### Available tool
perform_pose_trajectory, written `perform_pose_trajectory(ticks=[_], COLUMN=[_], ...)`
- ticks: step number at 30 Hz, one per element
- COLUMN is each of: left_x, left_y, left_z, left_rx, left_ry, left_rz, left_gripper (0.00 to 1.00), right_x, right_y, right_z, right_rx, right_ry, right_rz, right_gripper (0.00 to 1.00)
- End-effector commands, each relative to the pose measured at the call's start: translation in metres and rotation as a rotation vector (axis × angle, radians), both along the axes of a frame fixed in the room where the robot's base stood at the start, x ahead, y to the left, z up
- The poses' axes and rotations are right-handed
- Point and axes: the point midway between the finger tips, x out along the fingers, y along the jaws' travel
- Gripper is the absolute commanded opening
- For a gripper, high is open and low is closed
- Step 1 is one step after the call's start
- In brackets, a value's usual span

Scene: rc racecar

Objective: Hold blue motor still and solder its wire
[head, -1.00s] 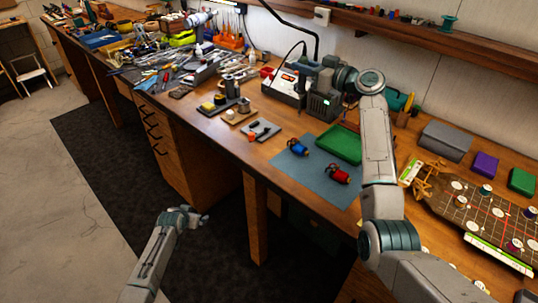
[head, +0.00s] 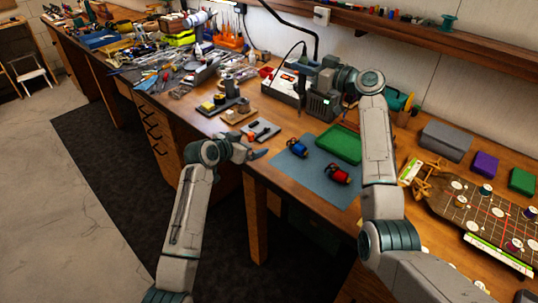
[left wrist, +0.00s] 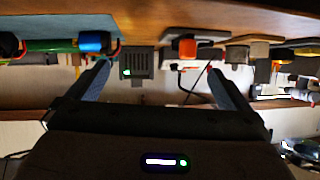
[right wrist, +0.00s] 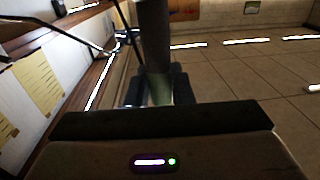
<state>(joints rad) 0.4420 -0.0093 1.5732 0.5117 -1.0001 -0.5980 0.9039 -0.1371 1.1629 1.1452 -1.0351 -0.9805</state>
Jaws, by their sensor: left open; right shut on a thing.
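The blue motor (head: 297,147) lies on the blue-grey mat (head: 318,187), left of the red motor (head: 339,174). My left gripper (head: 262,146) is open and empty at the table's front edge, left of the blue motor and apart from it. In the left wrist view the blue motor (left wrist: 92,42) shows beyond the left finger, and my left gripper (left wrist: 160,82) has nothing between its fingers. My right gripper (right wrist: 155,92) is shut on a dark rod-shaped tool (right wrist: 153,35) above the bench's back. The tool's tip is hidden.
A green tray (head: 340,144) lies behind the motors. A dark box with a green light (head: 322,106) and a white soldering station (head: 284,88) stand at the back. A parts board (head: 480,215) lies at right.

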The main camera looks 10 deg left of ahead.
Motion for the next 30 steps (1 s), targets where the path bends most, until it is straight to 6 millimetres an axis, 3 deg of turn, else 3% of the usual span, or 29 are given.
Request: perform_pose_trajectory(ticks=[1, 4, 11, 30], left_x=[-0.012, -0.030, -0.046, 0.028], left_y=[-0.021, -0.050, -0.078, -0.135], left_z=[-0.001, 0.000, 0.003, -0.036], left_rx=[-0.024, -0.055, -0.086, -0.087], left_ry=[0.002, 0.002, -0.001, -0.001], left_rz=[-0.035, -0.089, -0.144, -0.145], left_gripper=[1.00, 1.00, 1.00, 1.00], right_x=[0.000, 0.000, 0.000, 0.000], right_y=[0.000, 0.000, 0.000, 0.000], right_z=[0.001, 0.001, 0.000, 0.001], right_rx=[0.001, 0.001, 0.001, 0.001], right_ry=[-0.001, -0.001, -0.001, -0.001], right_rz=[0.000, 0.000, 0.000, 0.000], right_gripper=[0.00, 0.00, 0.00, 0.00])
